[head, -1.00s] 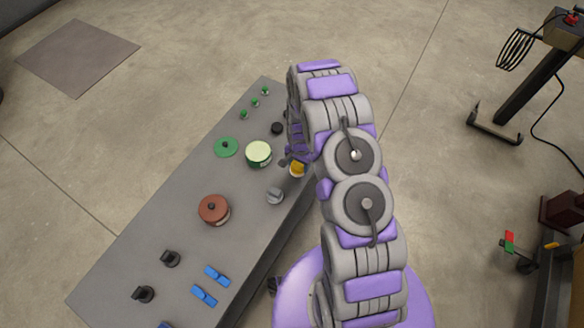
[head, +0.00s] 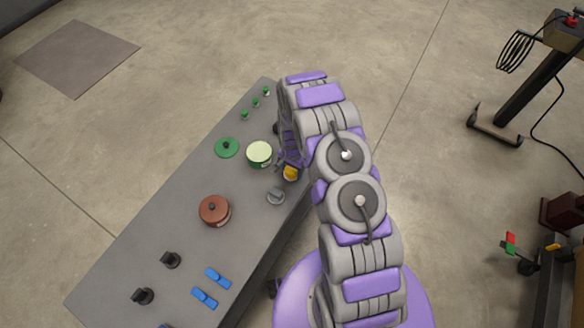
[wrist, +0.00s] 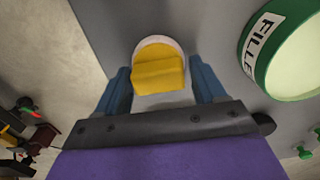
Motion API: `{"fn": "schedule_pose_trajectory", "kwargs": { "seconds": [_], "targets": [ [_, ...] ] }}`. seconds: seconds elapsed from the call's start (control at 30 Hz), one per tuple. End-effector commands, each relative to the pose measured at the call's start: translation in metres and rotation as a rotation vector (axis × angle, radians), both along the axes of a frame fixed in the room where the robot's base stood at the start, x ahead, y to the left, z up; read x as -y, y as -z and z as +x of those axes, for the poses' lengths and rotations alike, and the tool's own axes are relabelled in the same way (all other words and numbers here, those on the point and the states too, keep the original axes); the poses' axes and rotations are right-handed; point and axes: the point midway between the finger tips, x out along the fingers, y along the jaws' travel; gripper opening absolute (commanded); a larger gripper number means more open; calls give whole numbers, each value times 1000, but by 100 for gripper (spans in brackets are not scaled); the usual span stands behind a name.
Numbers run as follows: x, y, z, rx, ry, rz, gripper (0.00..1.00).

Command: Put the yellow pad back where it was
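The yellow pad (head: 291,172) is at my gripper near the bench's right edge, with a pale round part against it. In the wrist view the yellow pad (wrist: 158,75) sits between the two blue fingers of my gripper (wrist: 161,84), with a pale rounded rim behind its top. In the head view my gripper (head: 289,161) is partly hidden by my arm. I cannot tell whether the pad touches the bench top.
On the grey bench (head: 150,240), a pale green tin (head: 259,153) stands just left of my gripper; its lettered side (wrist: 262,42) shows at wrist. A grey knob (head: 275,196) is close below. A green disc (head: 227,147) and brown pot (head: 214,210) lie farther left.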

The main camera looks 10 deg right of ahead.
Motion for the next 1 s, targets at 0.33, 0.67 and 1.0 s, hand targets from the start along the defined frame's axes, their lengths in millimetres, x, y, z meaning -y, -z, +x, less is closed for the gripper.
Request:
{"fn": "schedule_pose_trajectory", "kwargs": {
  "seconds": [0.33,0.67,1.0],
  "targets": [
    [1,0,0,1,0,1,87],
    [0,-15,1,3,0,0,87],
    [1,-72,1,3,1,0,87]
  ]
}}
